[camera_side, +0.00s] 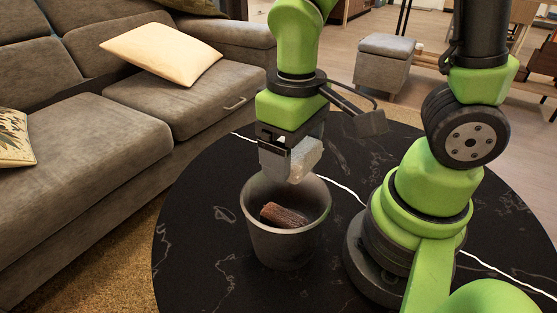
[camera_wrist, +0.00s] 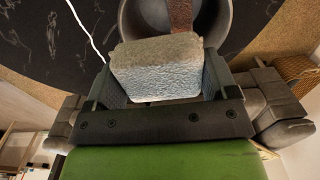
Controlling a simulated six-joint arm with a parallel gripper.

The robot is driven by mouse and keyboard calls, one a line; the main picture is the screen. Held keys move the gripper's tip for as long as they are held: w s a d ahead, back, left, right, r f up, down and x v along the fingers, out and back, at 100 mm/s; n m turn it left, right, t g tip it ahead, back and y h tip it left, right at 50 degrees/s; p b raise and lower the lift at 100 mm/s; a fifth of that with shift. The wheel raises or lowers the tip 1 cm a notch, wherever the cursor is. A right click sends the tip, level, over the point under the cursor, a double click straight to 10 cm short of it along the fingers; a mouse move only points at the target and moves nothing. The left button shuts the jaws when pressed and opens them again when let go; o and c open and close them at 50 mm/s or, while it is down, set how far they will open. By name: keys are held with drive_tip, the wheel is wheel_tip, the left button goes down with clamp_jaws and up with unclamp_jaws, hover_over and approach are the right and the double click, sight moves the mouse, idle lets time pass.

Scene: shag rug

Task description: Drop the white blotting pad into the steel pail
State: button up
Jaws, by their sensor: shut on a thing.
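My gripper (camera_side: 290,165) points down above the back of the steel pail (camera_side: 284,236) and is shut on the white blotting pad (camera_side: 306,158). The pad is a pale, rough-textured block, held just above the pail's rim. In the wrist view the pad (camera_wrist: 158,70) sits between the two fingers of my gripper (camera_wrist: 160,85), with part of the pail (camera_wrist: 228,18) beyond it. The pail is dark grey, round and upright on the table. A reddish-brown block (camera_side: 284,215) lies inside it. The pad hides part of this block in the wrist view.
The pail stands on a round black table (camera_side: 200,240) with white veins. The table is clear to the pail's left and front. A grey sofa (camera_side: 90,150) with cushions is at the left, and a grey footstool (camera_side: 384,62) is behind.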

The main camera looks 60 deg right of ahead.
drive_tip(key=o, duration=0.8)
drive_tip(key=shift+c, duration=0.2)
drive_tip(key=shift+r, duration=0.1)
wheel_tip(320, 180, up, 10)
drive_tip(key=shift+f, duration=0.15)
drive_tip(key=s+r+m+t, duration=0.1)
drive_tip(key=t, duration=0.1)
drive_tip(key=s+d+r+m+t+y, duration=0.1)
drive_tip(key=t, duration=0.2)
drive_tip(key=s+d+r+m+t+y, duration=0.1)
drive_tip(key=t, duration=0.1)
drive_tip(key=shift+s+d+r+m, duration=0.15)
drive_tip(key=shift+s+r+m, duration=0.1)
drive_tip(key=shift+s+m, duration=0.1)
